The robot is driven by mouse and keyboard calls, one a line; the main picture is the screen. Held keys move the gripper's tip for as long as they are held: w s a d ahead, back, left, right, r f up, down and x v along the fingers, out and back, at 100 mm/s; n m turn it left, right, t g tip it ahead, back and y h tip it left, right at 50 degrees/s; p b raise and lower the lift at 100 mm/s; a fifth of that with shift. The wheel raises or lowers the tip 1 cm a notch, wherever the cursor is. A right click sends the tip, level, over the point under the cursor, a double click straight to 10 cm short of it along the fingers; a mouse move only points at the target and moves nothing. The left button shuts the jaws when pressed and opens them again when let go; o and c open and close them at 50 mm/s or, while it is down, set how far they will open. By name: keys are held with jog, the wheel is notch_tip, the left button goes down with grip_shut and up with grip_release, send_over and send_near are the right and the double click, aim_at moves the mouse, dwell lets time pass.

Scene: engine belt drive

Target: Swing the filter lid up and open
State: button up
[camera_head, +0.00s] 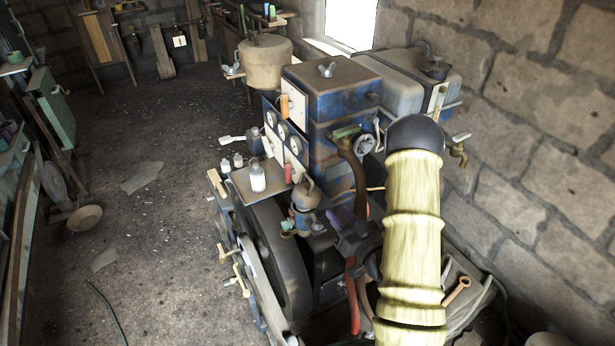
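A blue box with a brown top lid (335,72) and a wing nut (327,69) on it stands at the upper middle of the engine; it looks like the filter housing, and its lid lies flat and shut. My yellow arm comes up from the bottom right and bends at a dark joint. A dark part that looks like my gripper (347,228) shows left of the arm, below and in front of the blue box and apart from its lid. Its fingers are small and partly lost among hoses, so their opening is unclear.
A beige round canister (264,62) stands left of the box, and a grey tank (405,78) stands right of it by the stone wall. A shelf with small bottles (257,178), a brown hose (357,180) and a large dark wheel (280,255) crowd the front. Open floor lies left.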

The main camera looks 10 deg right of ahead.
aim_at(305, 174)
jog(key=shift+w+a+f+b, duration=0.15)
jog(key=shift+w+b, duration=0.1)
jog(key=shift+b, duration=0.25)
jog(key=b+x, duration=0.2)
jog(key=b, duration=0.4)
jog(key=shift+w+b, duration=0.25)
jog(key=shift+b, duration=0.15)
jog(key=p+x, duration=0.5)
jog(key=x, duration=0.8)
jog(key=shift+a, duration=0.15)
jog(key=shift+w+a, duration=0.2)
jog(key=shift+w, duration=0.5)
grip_shut()
